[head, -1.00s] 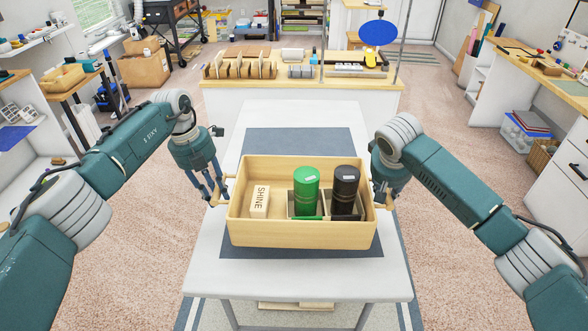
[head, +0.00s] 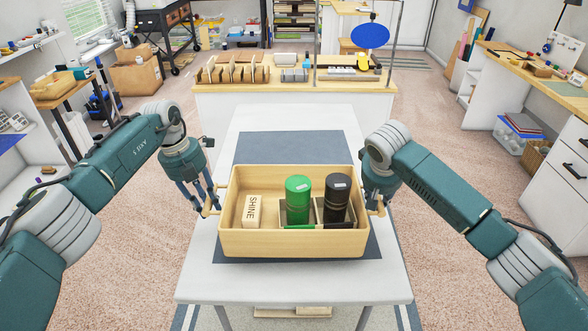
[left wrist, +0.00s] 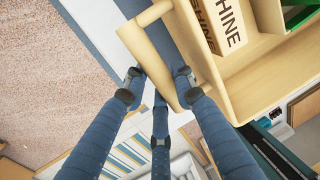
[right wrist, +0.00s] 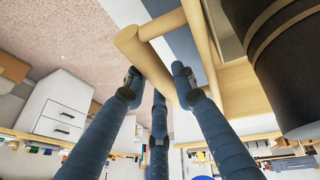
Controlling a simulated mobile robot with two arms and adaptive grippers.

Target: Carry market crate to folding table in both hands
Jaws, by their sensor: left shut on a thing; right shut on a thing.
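The market crate (head: 290,244) is a pale wooden box with a handle at each end. It holds a block marked SHINE (head: 253,211), a green canister (head: 298,200) and a black canister (head: 337,198). My left gripper (head: 209,208) is shut on its left handle, which shows in the left wrist view (left wrist: 153,55). My right gripper (head: 375,204) is shut on its right handle, seen in the right wrist view (right wrist: 150,60). The crate is level over the white folding table (head: 200,270) and its dark mat (head: 290,146). I cannot tell whether it touches the mat.
A counter with drawers (head: 570,160) is at the right. The table's far part is clear.

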